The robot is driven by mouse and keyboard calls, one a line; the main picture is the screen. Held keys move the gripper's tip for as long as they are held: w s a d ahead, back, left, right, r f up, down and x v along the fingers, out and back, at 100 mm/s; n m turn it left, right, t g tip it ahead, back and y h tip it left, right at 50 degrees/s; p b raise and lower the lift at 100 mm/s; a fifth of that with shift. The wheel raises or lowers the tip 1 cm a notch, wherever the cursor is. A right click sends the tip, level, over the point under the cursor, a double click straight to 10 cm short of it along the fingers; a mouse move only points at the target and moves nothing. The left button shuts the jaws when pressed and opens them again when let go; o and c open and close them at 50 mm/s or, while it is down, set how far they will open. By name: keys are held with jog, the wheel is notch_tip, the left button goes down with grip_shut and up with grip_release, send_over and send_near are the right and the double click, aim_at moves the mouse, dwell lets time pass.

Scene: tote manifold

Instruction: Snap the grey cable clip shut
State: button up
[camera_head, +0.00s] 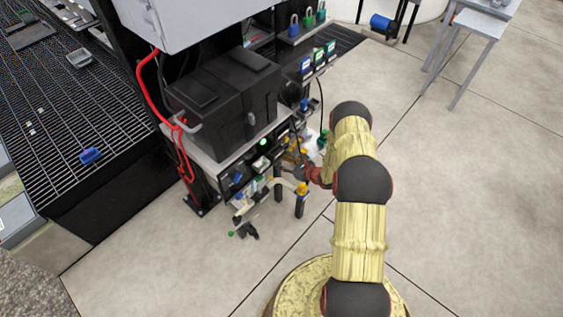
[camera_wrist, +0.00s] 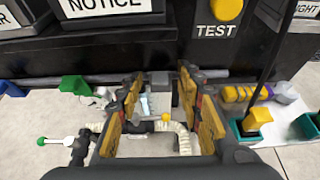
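A small grey block-like part (camera_wrist: 187,90), which looks like the cable clip, sits at the grey horizontal pipe (camera_wrist: 235,74) in the wrist view. It lies between and beyond my fingers; whether its latch is open or closed cannot be told. My gripper (camera_wrist: 166,88) is open, with its yellow-and-black fingers on either side of the view and a wide gap between them. No finger is seen touching the grey part. In the head view my gripper (camera_head: 304,174) is small, beside the low manifold panel, and the clip cannot be made out.
A green-tipped lever (camera_wrist: 58,141) is at left, a teal housing with a yellow knob (camera_wrist: 258,117) at right. A black tote (camera_head: 225,105) stands above the panel. Open floor (camera_head: 470,190) is at right.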

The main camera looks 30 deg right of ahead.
jog(key=v, duration=1.1)
jog(key=shift+s+r, duration=0.15)
jog(key=shift+s, duration=0.2)
jog(key=shift+d, duration=0.1)
